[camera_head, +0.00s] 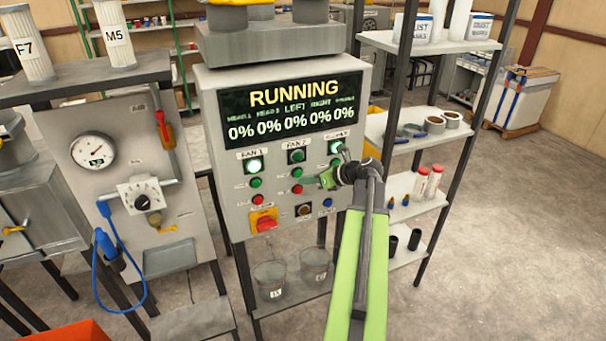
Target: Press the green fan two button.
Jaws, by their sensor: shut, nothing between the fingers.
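The FAN 2 column has a label, a dark green unlit lamp (297,156), a green button (297,172) and a red button (297,189). My gripper (318,180) is shut and empty. It points left, just right of the FAN 2 green and red buttons. I cannot tell whether it touches the panel. My gripper and wrist hide the lower part of the right column.
The FAN 1 lamp (254,165) and right column lamp (335,148) glow. Below are a red-orange switch (264,221), a brown knob (304,210) and a blue button (327,203). A gauge panel (80,115) stands left, a shelf rack (432,140) right.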

